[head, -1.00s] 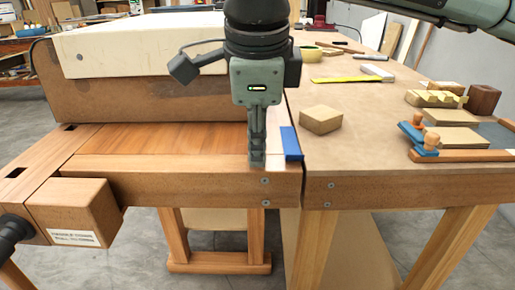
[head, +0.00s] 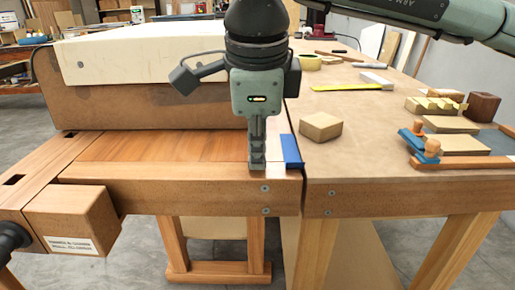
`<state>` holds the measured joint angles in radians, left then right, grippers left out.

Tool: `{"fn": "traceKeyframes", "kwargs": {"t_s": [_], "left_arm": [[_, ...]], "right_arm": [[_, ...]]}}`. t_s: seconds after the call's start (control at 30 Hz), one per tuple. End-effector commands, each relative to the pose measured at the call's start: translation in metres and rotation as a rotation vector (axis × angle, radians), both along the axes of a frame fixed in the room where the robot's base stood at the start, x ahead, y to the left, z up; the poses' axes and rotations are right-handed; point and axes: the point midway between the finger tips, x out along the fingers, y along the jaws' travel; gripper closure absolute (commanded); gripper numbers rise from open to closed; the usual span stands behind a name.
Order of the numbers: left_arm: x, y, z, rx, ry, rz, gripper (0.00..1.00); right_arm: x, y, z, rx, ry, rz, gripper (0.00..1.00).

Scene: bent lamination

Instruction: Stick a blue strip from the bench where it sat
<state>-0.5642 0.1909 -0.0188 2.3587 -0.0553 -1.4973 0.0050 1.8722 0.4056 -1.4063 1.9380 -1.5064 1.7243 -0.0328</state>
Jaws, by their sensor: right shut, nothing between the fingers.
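A short blue strip (head: 291,149) lies on the near right corner of the wooden bench (head: 150,192), close to the seam with the brown tabletop. My right gripper (head: 257,166) points down just left of the strip. Its fingers are shut with nothing between them. The fingertips are low at the bench's front edge; I cannot tell whether they touch the wood. A small gap shows between the fingers and the strip. My left gripper is not in view.
A long cream block (head: 140,55) on a brown board stands behind the bench. On the brown tabletop (head: 365,150) are a wooden block (head: 321,126), a yellow ruler (head: 345,87) and a blue plane (head: 420,147) beside several wooden pieces. The tabletop's front middle is clear.

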Motion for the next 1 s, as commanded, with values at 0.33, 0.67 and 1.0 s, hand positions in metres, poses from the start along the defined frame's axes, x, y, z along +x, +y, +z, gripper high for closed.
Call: {"fn": "traceKeyframes", "kwargs": {"t_s": [0.33,0.67,1.0], "left_arm": [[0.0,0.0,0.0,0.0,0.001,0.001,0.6],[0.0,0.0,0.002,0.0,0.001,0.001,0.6],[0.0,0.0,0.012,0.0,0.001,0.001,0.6]], "right_arm": [[0.0,0.0,0.002,0.0,0.001,0.001,1.0],[-0.001,0.0,0.006,0.0,0.001,0.001,1.0],[0.0,0.0,0.023,0.0,0.0,0.0,1.0]]}}
